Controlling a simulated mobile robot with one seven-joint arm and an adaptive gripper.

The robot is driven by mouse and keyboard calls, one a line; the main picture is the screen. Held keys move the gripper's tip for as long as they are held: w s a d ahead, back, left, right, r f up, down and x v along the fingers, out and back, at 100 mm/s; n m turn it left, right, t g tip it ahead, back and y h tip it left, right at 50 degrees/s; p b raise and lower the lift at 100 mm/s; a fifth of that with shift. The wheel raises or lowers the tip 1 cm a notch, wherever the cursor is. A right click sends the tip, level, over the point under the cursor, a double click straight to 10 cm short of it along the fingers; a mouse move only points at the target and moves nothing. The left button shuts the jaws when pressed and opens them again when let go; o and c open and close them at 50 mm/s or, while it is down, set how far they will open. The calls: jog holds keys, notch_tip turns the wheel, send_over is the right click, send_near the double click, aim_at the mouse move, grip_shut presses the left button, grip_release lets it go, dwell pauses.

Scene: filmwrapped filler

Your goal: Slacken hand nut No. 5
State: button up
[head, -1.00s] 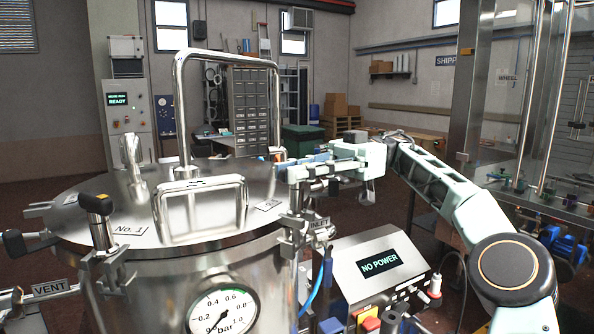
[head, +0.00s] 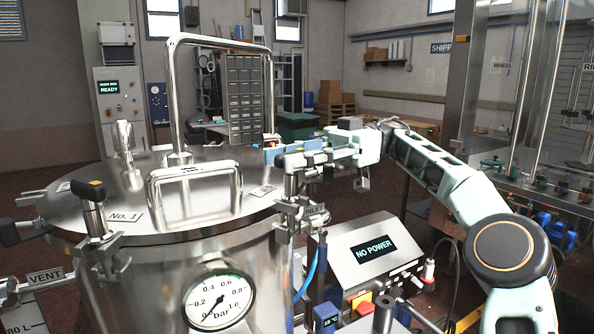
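A steel vessel lid (head: 80,205) fills the left of the head view, with swing-bolt clamps around its rim. The front-left hand nut (head: 91,191), a black T-bar with an orange end, stands beside the plate reading No. 1 (head: 124,216). A second clamp bolt (head: 290,187) stands at the right rim; its label plate (head: 262,190) is too slanted to read. My gripper (head: 285,156) is at the lid's right edge, over or beside this bolt, hiding its top. A small orange part shows just behind it. I cannot make out No. 5, nor whether the fingers grip anything.
A tall bent handle (head: 178,95) and a lower front handle (head: 152,205) rise from the lid. A pressure gauge (head: 219,300) is on the vessel's front. A control box (head: 365,255) reading NO POWER stands below my arm. Steel framework stands at the right.

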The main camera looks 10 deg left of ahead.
jog(key=shift+s+m+t+y+b, duration=0.1)
jog(key=shift+m+t+y+b, duration=0.25)
jog(key=shift+m+t+y, duration=2.1)
